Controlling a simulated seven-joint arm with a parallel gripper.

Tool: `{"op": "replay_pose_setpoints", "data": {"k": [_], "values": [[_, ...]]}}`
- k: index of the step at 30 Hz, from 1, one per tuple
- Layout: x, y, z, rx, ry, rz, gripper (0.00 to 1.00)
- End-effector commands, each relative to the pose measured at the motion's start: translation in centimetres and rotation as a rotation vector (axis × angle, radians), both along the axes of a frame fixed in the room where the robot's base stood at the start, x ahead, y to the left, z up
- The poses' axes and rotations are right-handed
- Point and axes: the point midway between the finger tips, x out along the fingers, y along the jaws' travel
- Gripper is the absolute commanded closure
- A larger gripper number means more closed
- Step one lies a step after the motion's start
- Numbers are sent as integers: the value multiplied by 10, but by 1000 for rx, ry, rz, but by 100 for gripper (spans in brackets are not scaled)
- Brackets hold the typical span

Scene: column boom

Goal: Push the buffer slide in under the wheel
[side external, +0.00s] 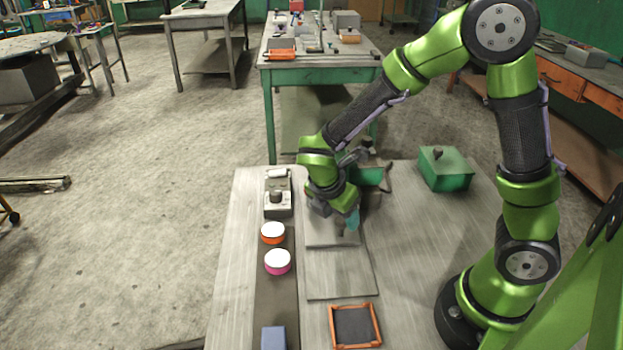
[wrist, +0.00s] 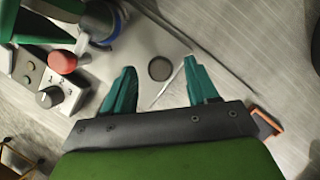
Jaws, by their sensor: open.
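My gripper (wrist: 163,85) is open and empty, its two teal fingers apart. In the wrist view a round dark grey knob or disc (wrist: 160,68) lies between and just beyond the fingertips, on a pale flat plate (wrist: 150,40) that looks like the slide. I cannot tell whether the fingers touch it. In the side view my gripper (side external: 347,222) is low over the far end of a grey plate (side external: 340,272) on the table. A green machine body (side external: 372,178) stands just behind the gripper. The wheel cannot be made out clearly; my arm covers part of that area.
A control box with a knob (side external: 277,196) stands at left. Orange (side external: 272,238) and pink (side external: 278,267) round tins and a blue block (side external: 273,338) sit on a dark strip. An orange-framed tray (side external: 332,328) lies in front; a green box (side external: 445,180) stands right.

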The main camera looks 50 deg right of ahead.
Motion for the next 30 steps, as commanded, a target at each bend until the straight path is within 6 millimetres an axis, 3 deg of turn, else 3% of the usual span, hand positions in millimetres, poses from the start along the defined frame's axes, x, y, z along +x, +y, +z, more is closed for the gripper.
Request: {"op": "replay_pose_setpoints", "data": {"k": [12,23,30], "values": [[0,-3,-7,0,0,0,43],[0,-3,-7,1,-1,0,98],[2,-4,-7,1,-1,-2,100]]}}
